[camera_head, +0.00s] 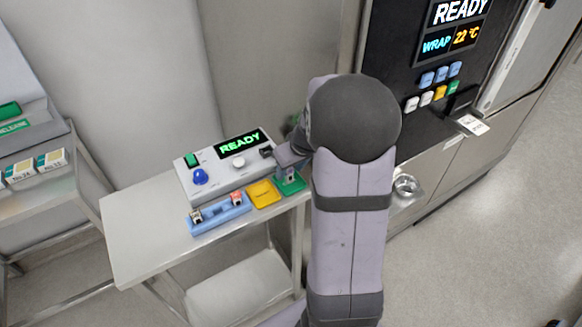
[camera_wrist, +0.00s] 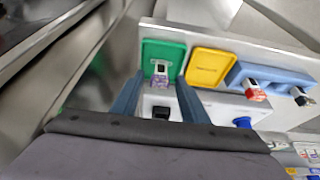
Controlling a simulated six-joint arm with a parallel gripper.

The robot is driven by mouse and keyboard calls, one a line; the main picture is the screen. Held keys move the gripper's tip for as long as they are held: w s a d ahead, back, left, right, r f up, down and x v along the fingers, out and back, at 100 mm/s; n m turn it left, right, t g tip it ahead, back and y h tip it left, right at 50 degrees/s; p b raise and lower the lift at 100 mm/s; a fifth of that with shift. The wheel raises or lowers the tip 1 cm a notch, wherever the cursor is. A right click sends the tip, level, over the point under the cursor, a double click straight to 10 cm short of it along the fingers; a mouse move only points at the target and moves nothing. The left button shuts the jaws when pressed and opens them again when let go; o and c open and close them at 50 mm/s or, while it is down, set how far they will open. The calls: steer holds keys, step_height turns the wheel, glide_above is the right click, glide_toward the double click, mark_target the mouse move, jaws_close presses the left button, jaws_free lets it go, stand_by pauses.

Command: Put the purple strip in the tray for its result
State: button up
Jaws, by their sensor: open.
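A small strip with a purple end (camera_wrist: 160,80) and a dark and white part is at the green tray (camera_wrist: 175,48), which carries a small printed label. It appears to rest on the tray, though I cannot tell whether it lies flat or stands. My gripper (camera_wrist: 160,98) is open, with one finger on each side of the strip's purple end and gaps visible. In the head view my arm hides part of the green tray (camera_head: 298,187) and most of my gripper. The yellow tray (camera_head: 263,193) beside it is empty; it also shows in the wrist view (camera_wrist: 209,67).
A blue rack (camera_head: 219,214) left of the yellow tray holds a red-topped strip (camera_head: 237,198) and a black-topped one (camera_head: 197,216). Behind the trays stands a white device (camera_head: 222,178) reading READY. The bench (camera_head: 140,235) is clear at left. A machine panel (camera_head: 425,75) stands at right.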

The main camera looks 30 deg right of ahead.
steer(key=shift+r, duration=0.45)
steer(key=b+v, duration=0.1)
steer(key=v, duration=1)
steer(key=shift+s+r+b, duration=0.15)
steer(key=shift+r+b, duration=0.05)
steer(key=shift+b, duration=0.15)
steer(key=s+a+f+g, duration=0.4)
steer(key=s+a+f, duration=0.9)
steer(key=a, duration=0.4)
steer(key=shift+s+a+f+g, duration=0.3)
steer(key=shift+s, duration=0.6)
